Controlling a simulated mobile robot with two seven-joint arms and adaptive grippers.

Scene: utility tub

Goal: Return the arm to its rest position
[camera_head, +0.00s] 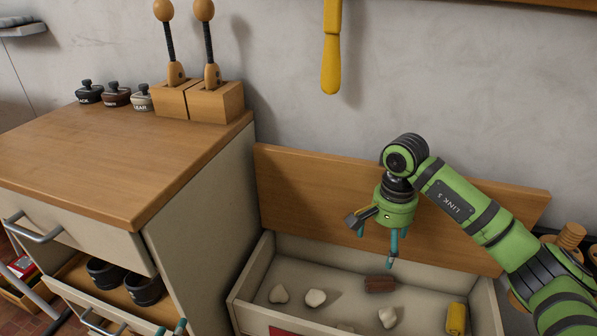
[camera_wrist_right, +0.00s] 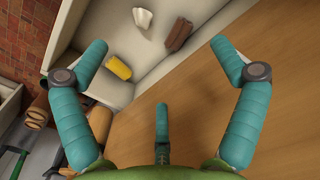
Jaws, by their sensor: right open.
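My right arm (camera_head: 465,205) is green and reaches in from the right edge of the head view. Its right gripper (camera_head: 377,248) hangs above the open tub (camera_head: 258,251), with its teal fingers pointing down. In the wrist view the right gripper (camera_wrist_right: 157,65) has its fingers spread wide, with nothing between them. Only small teal tips of my left gripper (camera_head: 170,329) show at the bottom edge of the head view, too little to tell its state.
Pale lumps (camera_head: 316,297), a brown block (camera_head: 380,284) and a yellow piece (camera_head: 456,318) lie in the tub. Its wooden lid (camera_head: 310,185) stands raised behind. A wooden-topped cabinet (camera_head: 100,160) with open drawers stands left. A yellow-handled tool (camera_head: 331,65) hangs on the wall.

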